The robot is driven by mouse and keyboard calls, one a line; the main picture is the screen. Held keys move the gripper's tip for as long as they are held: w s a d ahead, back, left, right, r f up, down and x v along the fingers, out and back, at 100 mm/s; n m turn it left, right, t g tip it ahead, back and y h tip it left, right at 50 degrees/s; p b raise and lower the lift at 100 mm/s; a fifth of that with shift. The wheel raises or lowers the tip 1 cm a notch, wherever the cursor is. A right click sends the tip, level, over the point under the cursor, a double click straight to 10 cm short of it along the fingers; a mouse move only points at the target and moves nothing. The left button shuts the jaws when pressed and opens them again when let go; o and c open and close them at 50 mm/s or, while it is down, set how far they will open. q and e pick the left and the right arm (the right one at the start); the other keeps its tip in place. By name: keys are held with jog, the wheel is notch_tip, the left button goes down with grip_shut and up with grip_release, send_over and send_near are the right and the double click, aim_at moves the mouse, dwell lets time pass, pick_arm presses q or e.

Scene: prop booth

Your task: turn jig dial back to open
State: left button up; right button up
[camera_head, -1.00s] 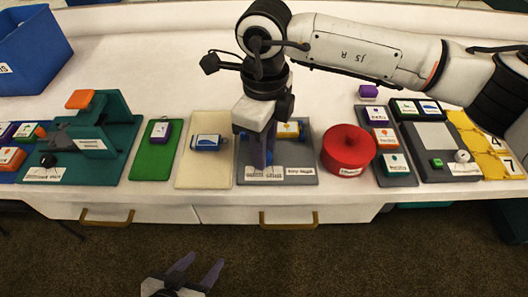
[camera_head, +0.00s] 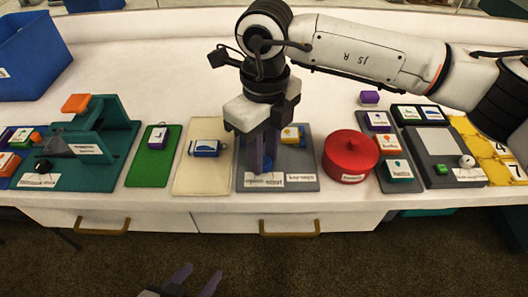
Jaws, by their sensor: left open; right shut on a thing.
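The grey jig plate (camera_head: 308,168) lies near the front edge of the table, with small white labels along its front; one seems to read "shut". My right gripper (camera_head: 264,168) points straight down over the plate and is shut on the blue dial (camera_head: 265,181). The fingers hide much of the dial, so its exact angle cannot be told. My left gripper (camera_head: 199,270) is open and empty, low in front of the table over the floor.
A round red container (camera_head: 350,152) stands close to the right of the plate. A teal fixture (camera_head: 100,135) stands further left.

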jog(key=o, duration=1)
jog(key=shift+o, duration=0.2)
jog(key=shift+r, duration=0.1)
notch_tip(320, 180, up, 10)
jog(key=shift+p, duration=0.3)
jog(key=shift+r, duration=0.1)
